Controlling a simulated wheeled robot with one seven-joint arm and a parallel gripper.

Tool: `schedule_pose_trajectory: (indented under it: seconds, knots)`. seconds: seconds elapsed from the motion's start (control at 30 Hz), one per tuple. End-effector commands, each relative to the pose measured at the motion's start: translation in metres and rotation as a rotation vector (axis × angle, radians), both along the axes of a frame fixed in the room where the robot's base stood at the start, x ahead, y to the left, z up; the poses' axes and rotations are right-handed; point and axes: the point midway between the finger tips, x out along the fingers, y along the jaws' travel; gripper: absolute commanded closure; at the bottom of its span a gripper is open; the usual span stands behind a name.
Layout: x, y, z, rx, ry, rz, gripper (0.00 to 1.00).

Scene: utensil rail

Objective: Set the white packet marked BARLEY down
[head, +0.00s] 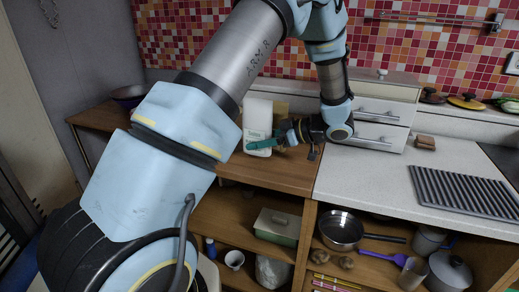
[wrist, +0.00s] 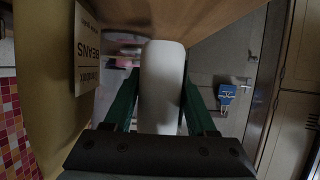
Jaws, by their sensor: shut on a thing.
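A white packet (head: 257,118) stands upright over the wooden counter (head: 275,176), and no BARLEY mark can be read on it. My gripper (head: 262,144) reaches in from the right with its green fingers shut on the lower part of the packet. In the wrist view the white packet (wrist: 162,85) sits between the two green fingers of my gripper (wrist: 161,100). I cannot tell whether its base touches the counter.
A tan packet (head: 281,106) stands close behind the white one; its BEANS label (wrist: 87,50) shows in the wrist view. White drawers (head: 382,122) stand to the right. The counter's front part is clear. Shelves below hold a pan (head: 341,230) and a lidded box (head: 277,226).

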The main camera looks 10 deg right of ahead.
Motion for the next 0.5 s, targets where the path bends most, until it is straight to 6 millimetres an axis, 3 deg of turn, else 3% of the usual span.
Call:
schedule_pose_trajectory:
  seconds: [0.2, 0.5]
  knots:
    - [0.0, 0.0, -0.028, 0.002, 0.001, -0.001, 1.0]
    - [0.0, 0.0, -0.031, 0.0, 0.0, -0.001, 1.0]
